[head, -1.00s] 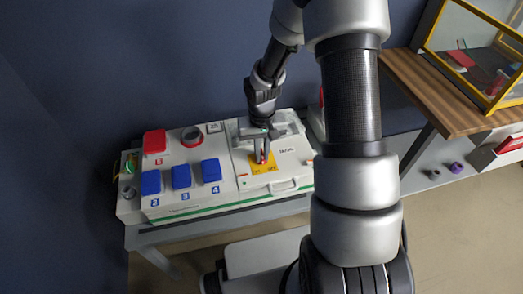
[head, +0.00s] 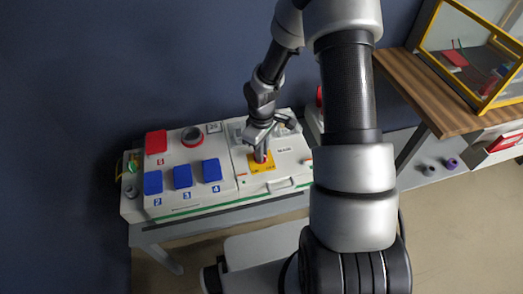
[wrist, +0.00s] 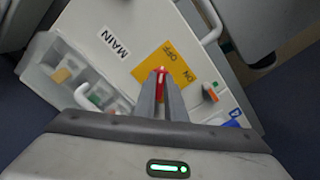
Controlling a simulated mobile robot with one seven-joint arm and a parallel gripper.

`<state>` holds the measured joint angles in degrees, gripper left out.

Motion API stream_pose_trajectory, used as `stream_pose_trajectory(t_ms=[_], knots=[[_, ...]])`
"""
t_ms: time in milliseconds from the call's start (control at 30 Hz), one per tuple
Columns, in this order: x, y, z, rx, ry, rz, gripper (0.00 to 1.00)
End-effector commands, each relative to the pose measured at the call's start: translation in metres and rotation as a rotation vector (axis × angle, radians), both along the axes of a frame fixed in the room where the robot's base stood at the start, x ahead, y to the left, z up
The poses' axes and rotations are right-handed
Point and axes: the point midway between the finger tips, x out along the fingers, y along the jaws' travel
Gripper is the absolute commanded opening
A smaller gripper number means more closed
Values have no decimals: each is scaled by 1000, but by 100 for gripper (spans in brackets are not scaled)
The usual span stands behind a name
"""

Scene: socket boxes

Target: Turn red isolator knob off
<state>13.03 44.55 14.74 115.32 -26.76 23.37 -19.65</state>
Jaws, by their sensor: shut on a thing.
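The red isolator knob (wrist: 160,72) sits on a yellow plate (wrist: 170,61) marked ON and OFF, on a white panel labelled MAIN. My gripper (wrist: 160,84) is shut on the knob, with one finger on each side and a red end showing between the tips in the wrist view. In the head view my gripper (head: 261,150) reaches down from above to the yellow plate (head: 268,166), and its body is tilted. The fingers hide most of the knob, and which label it points to cannot be told.
Blue sockets (head: 182,176), a red socket (head: 155,141) and a round red-topped part (head: 192,136) lie left of the panel. A clear cover (wrist: 75,77) stands beside the plate. A white handle (head: 290,184) is at the panel's front. A wooden shelf (head: 428,95) stands right.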

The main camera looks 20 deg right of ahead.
Motion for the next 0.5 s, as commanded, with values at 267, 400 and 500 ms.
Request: stream_pose_trajectory(t_ms=[267, 400, 500], knots=[[1, 0, 1, 1, -2, 61, 0], [1, 0, 1, 1, -2, 68, 0], [1, 0, 0, 0, -3, 69, 0]])
